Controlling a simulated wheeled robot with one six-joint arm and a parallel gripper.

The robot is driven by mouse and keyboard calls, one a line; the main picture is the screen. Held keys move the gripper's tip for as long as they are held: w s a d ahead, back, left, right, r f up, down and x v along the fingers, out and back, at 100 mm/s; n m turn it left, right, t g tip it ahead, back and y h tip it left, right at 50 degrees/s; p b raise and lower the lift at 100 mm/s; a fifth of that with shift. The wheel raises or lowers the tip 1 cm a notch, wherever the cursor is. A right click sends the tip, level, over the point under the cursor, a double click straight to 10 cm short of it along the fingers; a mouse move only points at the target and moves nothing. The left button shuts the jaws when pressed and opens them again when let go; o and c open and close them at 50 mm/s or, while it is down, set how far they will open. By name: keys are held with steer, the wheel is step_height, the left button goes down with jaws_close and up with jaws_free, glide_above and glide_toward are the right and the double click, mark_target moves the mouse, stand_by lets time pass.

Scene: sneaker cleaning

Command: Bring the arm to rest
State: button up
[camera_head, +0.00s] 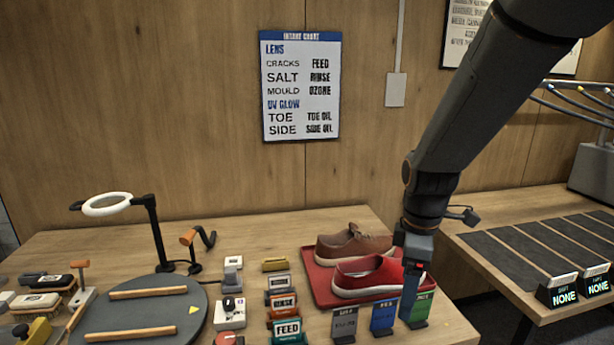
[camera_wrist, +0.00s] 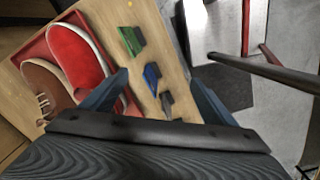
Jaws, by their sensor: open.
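My gripper (camera_head: 411,288) points down over the right part of the workbench, in front of the red tray and beside the small blue and green signs. In the wrist view my gripper (camera_wrist: 160,92) has its two fingers spread wide, with nothing held between them. A red sneaker (camera_head: 368,278) and a brown sneaker (camera_head: 352,243) lie on the red tray (camera_head: 314,275). In the wrist view the red sneaker (camera_wrist: 77,58) and the brown sneaker (camera_wrist: 42,88) are at the left.
A blue sign (camera_head: 383,318), a grey sign (camera_head: 344,325) and a green sign (camera_head: 421,309) stand near the bench's front right. A round turntable (camera_head: 190,318), a ring lamp (camera_head: 107,205) and several labelled blocks are to the left. A second table (camera_head: 470,262) with dark strips is at right.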

steer(key=s+a+f+m, duration=0.1)
steer(key=s+f+m, duration=0.1)
steer(key=s+m, duration=0.7)
steer(key=shift+a+f+m+t, duration=0.2)
steer(key=shift+f+m+t, duration=0.2)
steer(key=shift+m, duration=2)
steer(key=shift+s, duration=0.1)
